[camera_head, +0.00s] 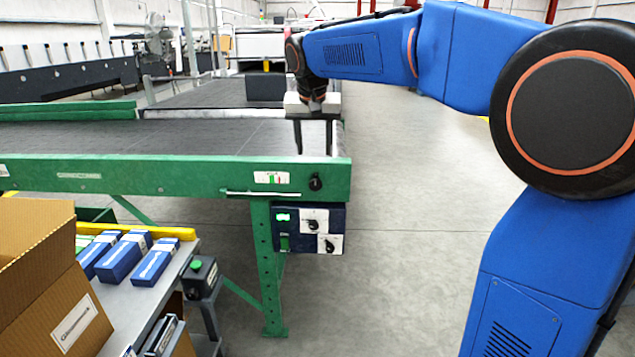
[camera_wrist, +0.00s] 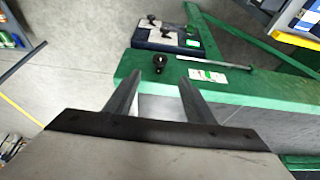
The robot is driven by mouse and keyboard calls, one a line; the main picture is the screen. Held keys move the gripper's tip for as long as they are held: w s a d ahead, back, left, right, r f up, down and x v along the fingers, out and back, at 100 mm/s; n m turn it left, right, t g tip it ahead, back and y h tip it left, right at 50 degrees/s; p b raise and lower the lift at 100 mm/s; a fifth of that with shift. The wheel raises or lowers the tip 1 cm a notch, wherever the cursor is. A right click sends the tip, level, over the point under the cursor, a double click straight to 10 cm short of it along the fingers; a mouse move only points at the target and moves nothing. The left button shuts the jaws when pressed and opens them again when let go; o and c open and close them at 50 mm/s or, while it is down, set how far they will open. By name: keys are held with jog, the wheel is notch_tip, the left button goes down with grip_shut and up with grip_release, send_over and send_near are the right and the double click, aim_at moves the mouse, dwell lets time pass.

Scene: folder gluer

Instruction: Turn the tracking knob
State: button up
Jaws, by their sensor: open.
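A black knob (camera_head: 315,183) sits on the end of the green conveyor rail (camera_head: 180,178), right of a small white label with red and green marks. In the wrist view the knob (camera_wrist: 160,63) lies just beyond the fingertips, roughly midway between them. Two more black knobs, an upper one (camera_head: 312,224) and a lower one (camera_head: 329,246), sit on white plates on the dark blue control box below the rail. No readable lettering tells which is the tracking knob. My gripper (camera_head: 313,146) is open and empty, pointing down above the conveyor's end; its fingers (camera_wrist: 155,86) are apart from the knob.
A thin pale rod (camera_head: 262,193) runs along the rail left of the knob. The control box (camera_head: 283,242) has a lit green display. The floor right of the conveyor is clear.

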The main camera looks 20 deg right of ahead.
aim_at(315, 182)
jog(key=x, duration=1.5)
jog(key=shift+a, duration=0.1)
jog(key=c, duration=1)
